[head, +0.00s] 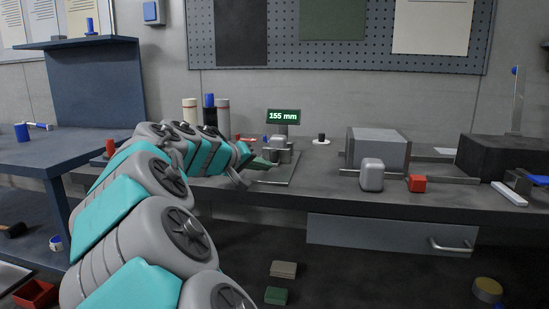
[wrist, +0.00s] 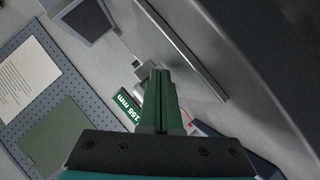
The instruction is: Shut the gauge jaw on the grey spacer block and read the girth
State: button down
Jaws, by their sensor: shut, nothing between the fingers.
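The gauge (head: 280,156) stands on a flat plate on the bench in the head view, with a small grey jaw part at its middle. My gripper (head: 262,163) is at the left side of the gauge. In the wrist view its green fingers (wrist: 160,72) are shut together, empty, and cover part of the gauge. I cannot tell whether they touch it. A grey piece sits at the gauge; whether it is the spacer block is unclear.
A black box (head: 500,157) is farther right. Cylinders (head: 222,115) stand behind my arm. A drawer (head: 390,233) is below.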

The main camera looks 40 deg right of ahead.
dwell(0.3)
jog(key=shift+s+a+r+b, duration=0.1)
jog(key=shift+s+a+r, duration=0.25)
jog(key=shift+s+a, duration=0.25)
jog(key=shift+s+a+r+b, duration=0.1)
jog(key=shift+s+a+r, duration=0.2)
jog(key=shift+s+a, duration=0.3)
jog(key=shift+s+a+r+b, duration=0.1)
jog(key=shift+s+a+r, duration=0.3)
jog(key=shift+a, duration=0.3)
